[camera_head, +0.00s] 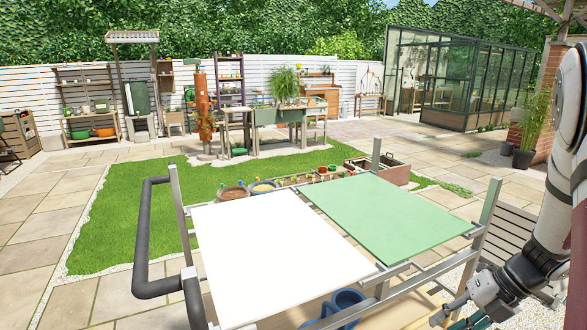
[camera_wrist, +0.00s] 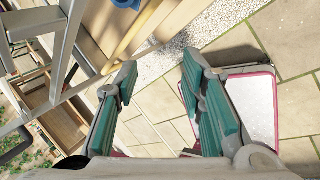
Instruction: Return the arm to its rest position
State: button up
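My arm (camera_head: 555,215) comes in at the right edge of the head view and bends down beside the cart. My gripper (camera_wrist: 160,85) shows in the wrist view with its two teal-padded fingers spread apart and nothing between them. Paving lies below the gap. In the head view the gripper end is low at the bottom right, partly cut off by the frame edge, and its fingers are hard to make out there.
A metal-framed cart with a white panel (camera_head: 270,255) and a green panel (camera_head: 385,212) stands in front. Blue items (camera_head: 345,300) sit on its lower shelf. A slatted bench (camera_head: 510,235) is at right. Lawn (camera_head: 125,225) and paving lie beyond.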

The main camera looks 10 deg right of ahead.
jog(key=s+a+r+n+h+p, duration=0.15)
jog(key=s+a+r+n, duration=0.25)
jog(key=a+r+n, duration=0.45)
jog(key=s+a+r+n+h+p, duration=0.15)
jog(key=s+a+r+n, duration=0.3)
jog(key=r+n, duration=0.65)
jog(key=s+a+r+n+t+h+p, duration=0.1)
jog(key=s+r+n, duration=0.3)
jog(key=n, duration=0.6)
jog(key=s+a+r+n+h+p, duration=0.2)
jog(key=s+a+r+n, duration=0.2)
jog(key=s+n, duration=0.3)
jog(key=n, duration=0.4)
jog(key=shift+s+t, duration=0.35)
jog(key=shift+t, duration=0.05)
jog(key=shift+n, duration=0.25)
